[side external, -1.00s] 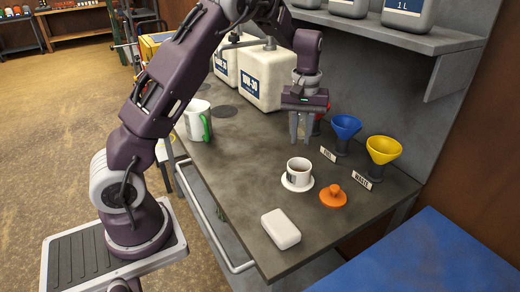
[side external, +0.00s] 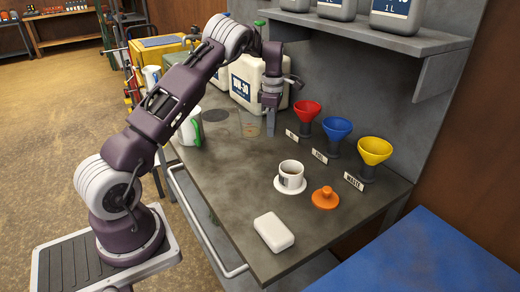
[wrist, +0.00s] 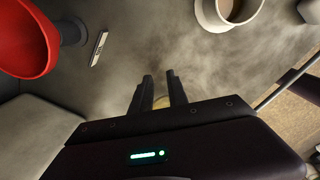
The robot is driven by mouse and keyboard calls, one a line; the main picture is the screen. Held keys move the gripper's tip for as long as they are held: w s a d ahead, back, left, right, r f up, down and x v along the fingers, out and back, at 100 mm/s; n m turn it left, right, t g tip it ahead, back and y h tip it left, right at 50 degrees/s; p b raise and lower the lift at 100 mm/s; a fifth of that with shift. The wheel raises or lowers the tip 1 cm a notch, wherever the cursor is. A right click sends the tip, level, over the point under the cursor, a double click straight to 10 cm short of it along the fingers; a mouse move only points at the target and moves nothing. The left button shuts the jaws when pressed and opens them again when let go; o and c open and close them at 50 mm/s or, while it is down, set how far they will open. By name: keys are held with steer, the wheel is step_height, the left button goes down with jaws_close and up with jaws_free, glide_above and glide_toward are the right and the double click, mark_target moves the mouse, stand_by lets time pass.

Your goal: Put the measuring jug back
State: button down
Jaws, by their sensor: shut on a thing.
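My gripper (side external: 270,124) points down over the back part of the grey bench, in front of the white canisters. It is shut on a clear, see-through vessel, the measuring jug (side external: 249,126), which shows only faintly to the left of the fingers in the side view. A dark round mark (side external: 215,115) lies on the bench to its left. I cannot tell whether the jug's base touches the bench. In the wrist view the fingers (wrist: 158,92) are close together, with a small pale yellowish part (wrist: 161,102) between them. The rest of the jug is hidden there.
White canisters (side external: 246,82) stand behind. Red (side external: 306,110), blue (side external: 335,128) and yellow (side external: 374,150) funnels line the wall. A cup (side external: 291,174), orange lid (side external: 325,197) and white block (side external: 273,231) occupy the front.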

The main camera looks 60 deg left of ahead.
step_height(320, 180, down, 7)
steer(key=shift+f, duration=0.1)
stand_by(0.3)
steer(key=c, duration=1.3)
jaws_free()
